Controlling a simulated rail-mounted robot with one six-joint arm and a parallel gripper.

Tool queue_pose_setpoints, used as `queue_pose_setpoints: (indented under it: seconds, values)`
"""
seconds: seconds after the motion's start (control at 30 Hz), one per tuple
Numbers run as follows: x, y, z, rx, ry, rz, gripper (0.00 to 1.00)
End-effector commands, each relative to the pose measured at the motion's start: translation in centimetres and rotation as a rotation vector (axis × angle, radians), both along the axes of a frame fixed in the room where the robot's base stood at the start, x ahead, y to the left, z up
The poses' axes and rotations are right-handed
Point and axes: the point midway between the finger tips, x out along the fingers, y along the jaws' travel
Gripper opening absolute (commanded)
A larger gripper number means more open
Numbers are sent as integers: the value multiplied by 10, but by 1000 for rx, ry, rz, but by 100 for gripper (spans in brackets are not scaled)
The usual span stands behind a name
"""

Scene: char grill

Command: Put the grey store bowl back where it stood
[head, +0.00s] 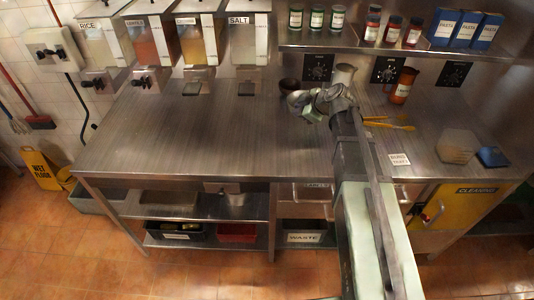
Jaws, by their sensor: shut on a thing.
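A small dark bowl (289,85), which I take for the grey store bowl, shows near the back of the steel counter, left of my arm. My gripper (295,95) is small in the head view, right at the bowl's near side, and appears shut on it. The gripper and wrist hide part of the bowl. I cannot tell whether its base touches the counter or hangs just above it.
Hoppers, among them one marked SALT (247,45), hang along the back left. The left and middle counter (200,140) is clear.

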Motion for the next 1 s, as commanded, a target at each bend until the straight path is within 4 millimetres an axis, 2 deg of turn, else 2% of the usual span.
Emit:
queue_pose_setpoints:
  seconds: [0.17,0.27,0.37,0.6,0.7,0.77,0.9,1.0]
  values:
    - [0,-1,-2,3,1,-8,0]
    - [0,0,-18,3,2,-7,0]
    - [0,0,-48,2,1,-6,0]
    - [0,-1,-134,2,1,-6,0]
    - [0,-1,-158,2,1,-6,0]
    - [0,-1,-163,2,1,-6,0]
    - [0,-1,-160,2,1,-6,0]
    - [0,-1,-176,2,1,-6,0]
